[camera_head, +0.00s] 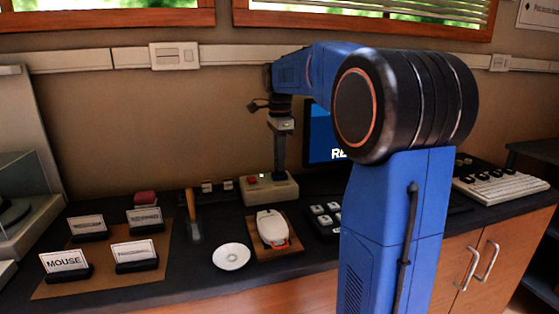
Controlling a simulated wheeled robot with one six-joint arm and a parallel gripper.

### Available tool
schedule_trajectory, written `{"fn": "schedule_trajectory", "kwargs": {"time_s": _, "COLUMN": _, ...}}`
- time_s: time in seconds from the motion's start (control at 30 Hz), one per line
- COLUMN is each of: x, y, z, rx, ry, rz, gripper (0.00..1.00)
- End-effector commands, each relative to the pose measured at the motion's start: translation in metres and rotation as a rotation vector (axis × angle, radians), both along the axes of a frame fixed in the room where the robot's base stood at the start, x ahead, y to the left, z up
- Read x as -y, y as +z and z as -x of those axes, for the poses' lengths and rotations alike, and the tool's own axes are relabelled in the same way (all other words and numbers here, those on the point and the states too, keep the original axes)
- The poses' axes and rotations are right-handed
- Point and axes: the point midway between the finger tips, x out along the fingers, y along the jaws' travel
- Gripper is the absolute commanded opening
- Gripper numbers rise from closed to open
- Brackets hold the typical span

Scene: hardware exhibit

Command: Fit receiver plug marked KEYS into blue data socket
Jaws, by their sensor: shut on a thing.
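My gripper (280,170) points straight down over a beige box (286,191) near the back of the dark counter. It is shut, with its tips at or just above the box top; contact cannot be told. The thing in its jaws is too small and hidden to make out, so no KEYS marking is readable. The box has a red part on its left and a small green light on top. No blue socket can be made out on it from here.
A white mouse (271,228) lies on a wooden board, beside a white dish (232,257). Label cards, one reading MOUSE (64,262), stand on a brown mat at left. A wooden-handled tool (190,207) stands left of the box. A screen (319,127) is behind my arm, which hides the counter's right-centre.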

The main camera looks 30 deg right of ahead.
Motion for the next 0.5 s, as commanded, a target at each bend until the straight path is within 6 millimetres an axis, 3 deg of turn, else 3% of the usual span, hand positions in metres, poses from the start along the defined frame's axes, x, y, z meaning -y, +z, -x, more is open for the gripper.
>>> {"fn": "schedule_trajectory", "kwargs": {"time_s": 0.5, "x": 0.0000, "y": -0.0061, "z": 0.0000, "rx": 0.000, "ry": 0.000, "rz": 0.000, "gripper": 0.00}}
